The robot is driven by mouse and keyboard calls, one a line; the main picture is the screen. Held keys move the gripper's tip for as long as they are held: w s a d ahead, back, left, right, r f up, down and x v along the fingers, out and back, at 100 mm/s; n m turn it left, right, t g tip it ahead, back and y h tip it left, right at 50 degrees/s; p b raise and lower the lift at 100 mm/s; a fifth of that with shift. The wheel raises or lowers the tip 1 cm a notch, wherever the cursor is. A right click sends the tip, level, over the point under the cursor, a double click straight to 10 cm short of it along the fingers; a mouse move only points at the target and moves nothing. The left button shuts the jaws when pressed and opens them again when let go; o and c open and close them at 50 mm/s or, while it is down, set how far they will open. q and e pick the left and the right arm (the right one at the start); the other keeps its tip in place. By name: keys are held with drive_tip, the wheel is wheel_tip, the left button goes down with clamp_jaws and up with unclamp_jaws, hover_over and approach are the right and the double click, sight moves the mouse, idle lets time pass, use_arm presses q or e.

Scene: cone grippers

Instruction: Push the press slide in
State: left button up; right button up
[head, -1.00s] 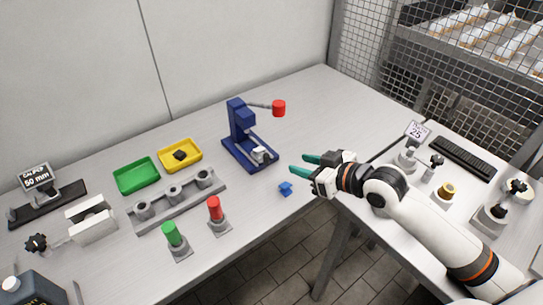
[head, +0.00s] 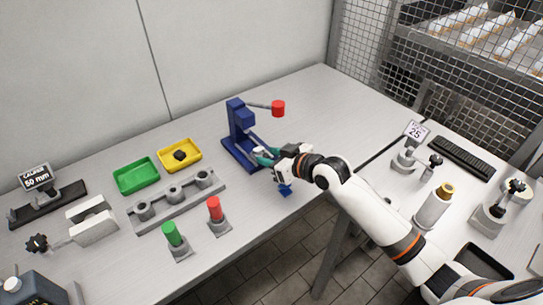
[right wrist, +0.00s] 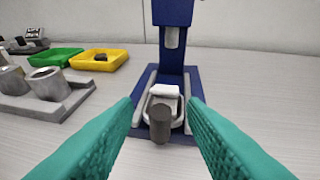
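The blue press (head: 239,127) stands on the table, with a red-tipped lever (head: 278,108) reaching to the right. In the right wrist view its column (right wrist: 173,70) rises behind the slide (right wrist: 163,97), a pale carriage between two grey rails. A dark grey cylindrical knob (right wrist: 160,123) sticks out of the slide's front. My right gripper (head: 265,156) is at the front of the press. Its teal fingers stand apart, one on each side of the knob in the wrist view, with nothing between them gripped. Whether they touch the slide cannot be told. My left gripper is not in view.
A grey holder (head: 178,198) with several cups, a green tray (head: 136,175) and a yellow tray (head: 180,156) stand left of the press. Red and green handled pieces stand in front. Table behind the press is clear.

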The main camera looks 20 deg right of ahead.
sight(258, 148)
clamp_jaws()
drive_tip(key=w, duration=0.2)
drive_tip(key=w+a, duration=0.1)
drive_tip(key=w, duration=0.1)
drive_tip(key=w+a, duration=0.1)
drive_tip(key=w, duration=0.1)
drive_tip(key=shift+s+r, duration=0.1)
drive_tip(key=shift+c, duration=2.1)
unclamp_jaws()
drive_tip(key=o, duration=0.4)
drive_tip(key=shift+w+a, duration=0.15)
drive_tip(key=shift+w, duration=0.05)
drive_tip(key=shift+s, duration=0.1)
